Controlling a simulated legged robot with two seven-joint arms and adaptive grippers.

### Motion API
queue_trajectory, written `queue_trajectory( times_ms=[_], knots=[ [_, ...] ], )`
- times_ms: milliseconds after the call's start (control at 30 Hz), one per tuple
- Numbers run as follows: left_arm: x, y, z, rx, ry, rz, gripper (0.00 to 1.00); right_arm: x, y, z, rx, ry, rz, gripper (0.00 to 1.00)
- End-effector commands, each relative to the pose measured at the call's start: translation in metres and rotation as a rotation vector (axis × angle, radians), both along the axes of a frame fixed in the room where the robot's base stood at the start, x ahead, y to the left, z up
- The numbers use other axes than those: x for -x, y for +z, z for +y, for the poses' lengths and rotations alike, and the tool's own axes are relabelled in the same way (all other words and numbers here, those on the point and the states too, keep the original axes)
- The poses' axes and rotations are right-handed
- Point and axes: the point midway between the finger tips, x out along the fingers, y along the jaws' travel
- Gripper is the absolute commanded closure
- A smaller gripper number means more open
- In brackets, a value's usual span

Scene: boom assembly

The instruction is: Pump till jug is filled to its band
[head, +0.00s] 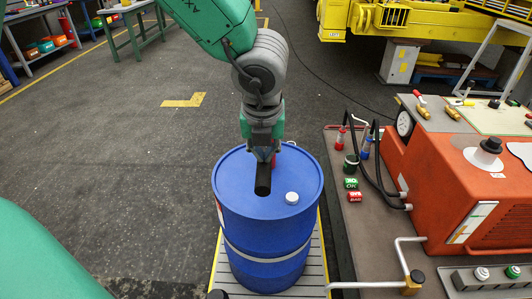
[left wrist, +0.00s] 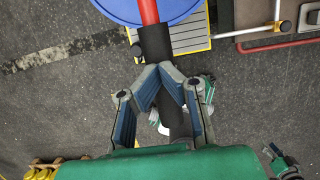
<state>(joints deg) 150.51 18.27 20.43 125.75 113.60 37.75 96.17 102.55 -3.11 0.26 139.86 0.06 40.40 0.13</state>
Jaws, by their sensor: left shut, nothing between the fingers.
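A blue drum (head: 290,240) stands upright on a slatted platform (head: 318,262) in the head view. A black cylindrical part (head: 263,180) shows at its top, with a bit of red beside it. In the left wrist view a red rod (left wrist: 149,12) runs into a black sleeve (left wrist: 156,45) over the drum's rim (left wrist: 120,10). My left gripper (head: 263,155) is above the drum top. In the left wrist view its fingertips (left wrist: 159,72) meet at the black part, shut with nothing held. I cannot make out a jug or its band. My right gripper is not in view.
A white cap (head: 292,198) sits on the drum top. To the right, a bench (head: 350,225) carries an orange machine (head: 420,175), a gauge (head: 404,124), black hoses and a bent pale pipe (head: 398,262). The floor left of the drum is clear.

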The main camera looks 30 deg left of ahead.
Motion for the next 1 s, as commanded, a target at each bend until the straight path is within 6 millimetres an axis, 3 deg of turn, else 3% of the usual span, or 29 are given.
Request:
queue_trajectory(
  times_ms=[33,800,1000],
  knots=[
    [0.0,0.019,0.0,-0.001,0.0,0.001,1.0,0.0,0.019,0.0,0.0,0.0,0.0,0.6],
    [0.002,0.161,0.0,-0.002,0.0,0.001,1.0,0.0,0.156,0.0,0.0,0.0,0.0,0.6],
    [0.003,0.165,0.0,-0.002,0.001,0.002,1.0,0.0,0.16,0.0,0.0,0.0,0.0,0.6]
  ],
)
